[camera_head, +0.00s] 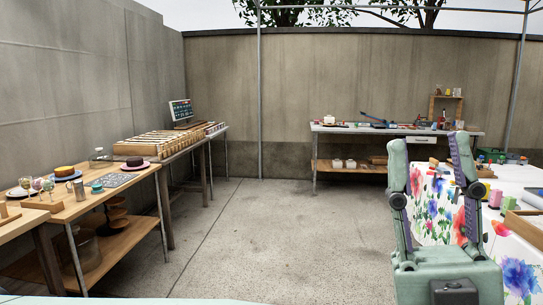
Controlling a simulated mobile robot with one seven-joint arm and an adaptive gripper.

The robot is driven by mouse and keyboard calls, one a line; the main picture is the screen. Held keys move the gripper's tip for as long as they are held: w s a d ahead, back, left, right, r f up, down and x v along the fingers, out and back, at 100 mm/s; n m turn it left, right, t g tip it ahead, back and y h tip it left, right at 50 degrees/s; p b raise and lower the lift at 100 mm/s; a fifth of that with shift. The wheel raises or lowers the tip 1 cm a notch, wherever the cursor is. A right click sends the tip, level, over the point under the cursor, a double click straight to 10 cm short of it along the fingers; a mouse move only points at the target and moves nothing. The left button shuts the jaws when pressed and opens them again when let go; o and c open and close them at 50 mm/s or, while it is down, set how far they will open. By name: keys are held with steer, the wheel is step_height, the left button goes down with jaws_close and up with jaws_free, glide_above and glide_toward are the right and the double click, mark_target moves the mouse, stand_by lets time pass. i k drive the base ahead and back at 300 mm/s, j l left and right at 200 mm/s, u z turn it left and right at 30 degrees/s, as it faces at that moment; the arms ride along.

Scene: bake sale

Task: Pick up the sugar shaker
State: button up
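A small grey metal vessel (78,190) stands upright on the left wooden table, between the glasses and a teal pot. It may be the sugar shaker, but it is too small to tell. Small bottles and jars (441,121) also stand on the far table, and I cannot make out a shaker among them. Parts of my own pale green arm rise at the right and cover part of the flowered tablecloth.
The left table (130,180) holds cakes (64,171), glasses (38,185) and a teal pot (97,187). The far table (420,139) stands against the wall. A flowered table (519,276) is at right. The concrete floor (260,230) between is clear.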

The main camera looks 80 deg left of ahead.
mark_target(78, 185)
steer(key=u, duration=4.1)
steer(key=i+l+u, duration=0.2)
steer(key=u, duration=0.15)
steer(key=i+l+u, duration=0.1)
steer(key=l+u, duration=0.25)
steer(key=i+l+u, duration=0.1)
steer(key=l+u, duration=0.25)
steer(key=i+l+u, duration=0.2)
steer(key=l, duration=0.4)
steer(key=l+u, duration=0.15)
steer(key=l, duration=1.05)
steer(key=i+l, duration=0.1)
steer(key=l, duration=0.5)
steer(key=i+u, duration=0.05)
